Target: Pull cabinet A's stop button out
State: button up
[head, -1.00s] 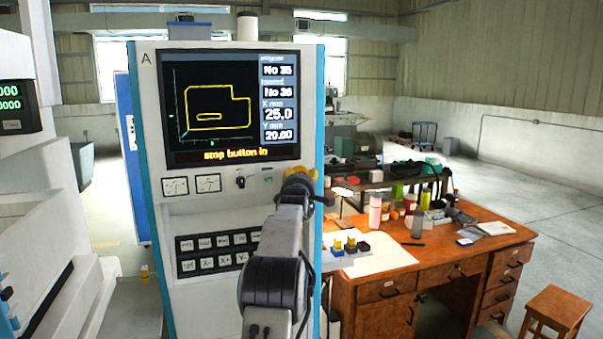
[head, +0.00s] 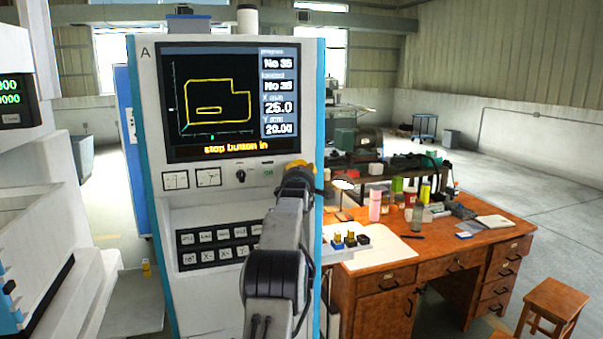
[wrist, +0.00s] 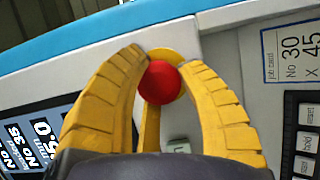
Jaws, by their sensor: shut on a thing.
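Cabinet A (head: 151,110) is a pale panel with blue edges, marked with the letter A at its top left. Its screen (head: 213,102) reads "stop button in" along the bottom. The red stop button (wrist: 160,82) shows in the wrist view, round, with a yellow collar (wrist: 166,54) behind it. My gripper (wrist: 165,68) has its yellow ribbed fingers shut on the button, one at each side. In the head view my gripper (head: 301,166) is at the panel's right side below the screen, and my wrist hides the button.
A black rotary switch (head: 241,175) and a keypad (head: 215,247) are on the panel near my arm. A job card (wrist: 292,55) shows in the wrist view. A wooden desk (head: 465,250) with bottles and small items stands to the right, with a stool (head: 556,300) beside it.

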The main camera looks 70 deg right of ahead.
grip_shut()
jog(key=shift+s+a+f+b, duration=0.1)
jog(key=shift+s+f+b, duration=0.05)
jog(key=shift+b, duration=0.4)
jog(key=shift+s+a+b, duration=0.2)
jog(key=shift+a+b, duration=0.05)
jog(key=shift+b, duration=0.2)
jog(key=o, duration=0.5)
grip_release()
jog(key=shift+o, duration=1)
jog(key=shift+s+a+r, duration=0.1)
jog(key=shift+a+r, duration=0.1)
